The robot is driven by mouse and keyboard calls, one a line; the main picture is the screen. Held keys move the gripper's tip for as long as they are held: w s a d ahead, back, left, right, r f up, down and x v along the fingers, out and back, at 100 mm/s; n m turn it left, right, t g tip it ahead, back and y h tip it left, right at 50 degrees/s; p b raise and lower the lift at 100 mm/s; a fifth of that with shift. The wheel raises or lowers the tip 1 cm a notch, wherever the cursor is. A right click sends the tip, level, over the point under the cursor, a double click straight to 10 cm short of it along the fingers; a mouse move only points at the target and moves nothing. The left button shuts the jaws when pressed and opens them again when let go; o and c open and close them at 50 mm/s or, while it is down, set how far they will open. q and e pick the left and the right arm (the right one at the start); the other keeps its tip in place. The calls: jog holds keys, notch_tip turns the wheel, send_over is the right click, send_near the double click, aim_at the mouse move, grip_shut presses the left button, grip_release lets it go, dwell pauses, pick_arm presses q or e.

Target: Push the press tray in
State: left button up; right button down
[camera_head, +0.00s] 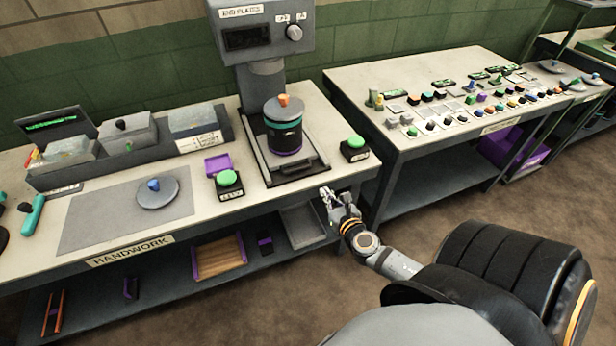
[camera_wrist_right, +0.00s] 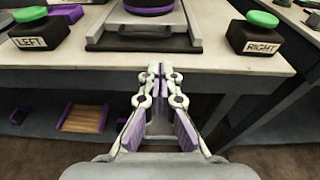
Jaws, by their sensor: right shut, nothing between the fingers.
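The press (camera_head: 264,45) stands at the back of the workbench, with a dial and a small screen. Its tray (camera_head: 314,147) sticks out toward the bench's front edge and carries a dark round stack (camera_head: 284,128) with teal and purple bands and an orange knob on top. The tray's front also shows in the right wrist view (camera_wrist_right: 144,43). My right gripper (camera_head: 327,194) is at the bench's front edge, just in front of the tray and apart from it. Its fingers (camera_wrist_right: 158,72) are shut and empty, pointing at the tray. My left gripper is out of view.
Green buttons flank the tray: the left one (camera_wrist_right: 38,33) and the right one (camera_wrist_right: 255,35). A grey mat (camera_head: 100,226) with a round lid (camera_head: 158,192) lies to the left. A second table (camera_head: 440,90) with several small parts stands to the right.

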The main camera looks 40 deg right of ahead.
send_near(306, 168)
jog(key=x, duration=0.5)
jog(key=shift+w+d+f, duration=0.1)
jog(key=shift+w+f, duration=0.05)
jog(key=shift+w, duration=0.1)
jog(key=shift+w+d+f, duration=0.1)
jog(key=shift+w, duration=0.45)
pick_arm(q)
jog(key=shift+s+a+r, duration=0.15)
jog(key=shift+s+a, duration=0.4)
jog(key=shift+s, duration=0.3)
pick_arm(e)
jog(key=shift+w, duration=0.1)
